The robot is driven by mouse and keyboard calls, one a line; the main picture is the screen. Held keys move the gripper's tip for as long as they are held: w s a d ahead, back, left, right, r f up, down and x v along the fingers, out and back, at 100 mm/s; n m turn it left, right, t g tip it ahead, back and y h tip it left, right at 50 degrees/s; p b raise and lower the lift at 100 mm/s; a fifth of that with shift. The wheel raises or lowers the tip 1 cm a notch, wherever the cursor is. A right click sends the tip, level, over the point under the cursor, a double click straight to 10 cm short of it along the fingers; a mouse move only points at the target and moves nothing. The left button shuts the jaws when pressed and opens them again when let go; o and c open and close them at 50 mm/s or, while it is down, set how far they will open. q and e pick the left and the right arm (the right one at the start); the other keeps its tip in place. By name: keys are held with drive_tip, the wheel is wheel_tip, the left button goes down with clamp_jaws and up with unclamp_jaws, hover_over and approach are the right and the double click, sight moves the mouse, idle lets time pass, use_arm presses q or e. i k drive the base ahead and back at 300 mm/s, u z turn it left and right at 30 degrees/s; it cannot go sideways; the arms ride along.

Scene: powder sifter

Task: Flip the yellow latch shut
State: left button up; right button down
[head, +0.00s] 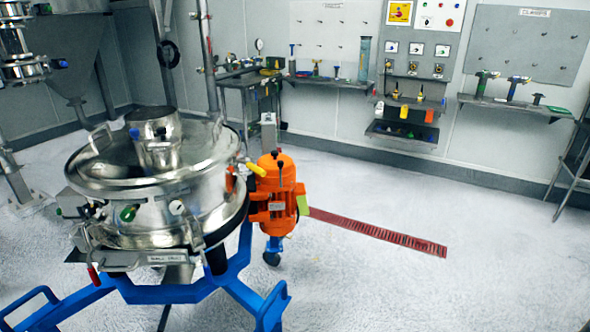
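The powder sifter (160,190) is a round steel vessel with a domed lid on a blue frame, at the left of the head view. I cannot tell from this view whether the latch is open or shut. Neither of my grippers shows in the head view.
The blue frame (190,291) spreads low around the sifter, with a caster on the right. A red floor grate (378,232) lies to the right. A workbench (248,84) and tool shelves (513,105) line the back wall. The floor at right is clear.

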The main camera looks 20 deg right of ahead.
sight(250, 165)
drive_tip(key=z, duration=0.35)
drive_tip(key=i, duration=1)
